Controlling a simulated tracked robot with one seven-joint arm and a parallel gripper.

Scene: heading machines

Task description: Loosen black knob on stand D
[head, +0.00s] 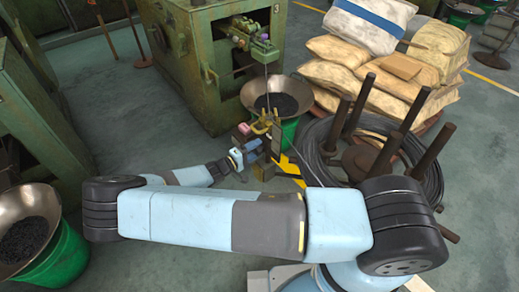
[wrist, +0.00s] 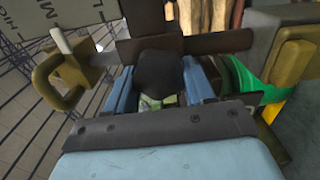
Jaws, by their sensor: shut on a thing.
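The black knob (wrist: 158,70) sits between the two blue fingers of my gripper (wrist: 160,88) in the wrist view. The fingers are shut on it, one at each side, and its lower part is partly hidden. In the head view my gripper (head: 248,150) is at the stand (head: 277,142), in front of the green machine. The knob is too small to tell there. A dark flat bar (wrist: 200,43) runs behind the knob. I cannot read a letter D on the stand.
A yellow-brown hook-shaped part (wrist: 60,80) is left of the fingers. A metal bowl of dark pieces (head: 270,98) is just behind the stand. A wire coil on a rack with brown posts (head: 390,150) is at right. Sacks (head: 400,65) are piled behind.

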